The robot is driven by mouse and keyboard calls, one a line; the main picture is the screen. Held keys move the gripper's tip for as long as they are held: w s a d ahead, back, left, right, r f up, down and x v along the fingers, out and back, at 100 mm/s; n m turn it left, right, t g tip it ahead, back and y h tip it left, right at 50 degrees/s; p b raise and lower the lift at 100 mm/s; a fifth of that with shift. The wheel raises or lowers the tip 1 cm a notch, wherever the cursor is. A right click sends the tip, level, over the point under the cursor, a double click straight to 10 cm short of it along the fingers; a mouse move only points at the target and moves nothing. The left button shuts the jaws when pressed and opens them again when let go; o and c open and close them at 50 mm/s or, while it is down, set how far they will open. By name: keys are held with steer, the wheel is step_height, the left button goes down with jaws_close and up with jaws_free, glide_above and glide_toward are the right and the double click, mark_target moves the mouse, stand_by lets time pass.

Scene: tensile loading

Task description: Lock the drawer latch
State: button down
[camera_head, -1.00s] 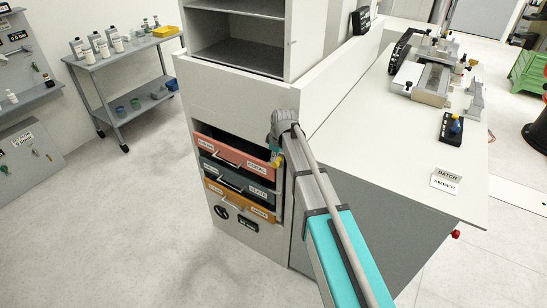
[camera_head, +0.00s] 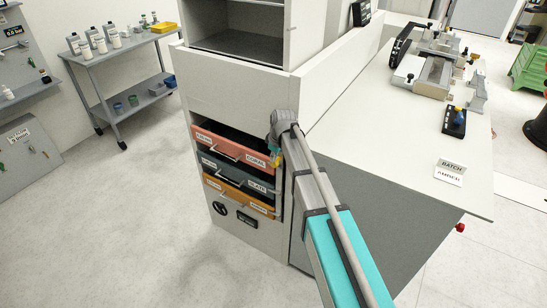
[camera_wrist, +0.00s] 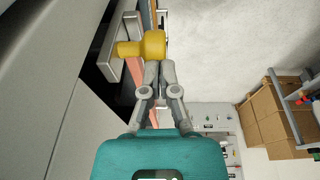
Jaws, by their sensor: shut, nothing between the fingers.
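A yellow knob-shaped part (camera_wrist: 153,44), apparently the drawer latch, sits beside a grey bracket at the drawer stack in the wrist view. My gripper (camera_wrist: 155,68) is shut and empty, its fingertips at the near side of the yellow part. I cannot tell whether they touch. In the head view, the coral drawer (camera_head: 230,146), slate drawer (camera_head: 232,173) and orange drawer (camera_head: 236,195) are stacked in the white cabinet (camera_head: 225,98). A dark gap shows above the coral drawer.
A white worktop (camera_head: 400,140) with a test machine (camera_head: 440,75) is on the right. A trolley with bottles (camera_head: 125,80) stands at the left. The floor (camera_head: 130,220) before the cabinet is clear.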

steer(key=shift+s+f, duration=0.2)
steer(key=shift+f, duration=0.05)
stand_by(0.3)
steer(key=shift+r, duration=0.15)
steer(key=shift+w+r+p, duration=0.1)
steer(key=shift+r+p, duration=0.05)
steer(key=shift+p, duration=0.2)
steer(key=a+p+v, duration=0.1)
steer(key=p+v, duration=1.2)
steer(key=shift+w+r, duration=0.2)
steer(key=shift+r, duration=0.1)
steer(key=shift+a, duration=0.2)
stand_by(0.3)
steer(key=s+d+m+g+h, duration=0.1)
steer(key=s+d+m+h, duration=0.1)
steer(key=s+d+m, duration=1)
steer(key=s+d+f, duration=0.1)
steer(key=s+d, duration=0.6)
steer(key=s, duration=0.4)
steer(key=shift+g, duration=0.3)
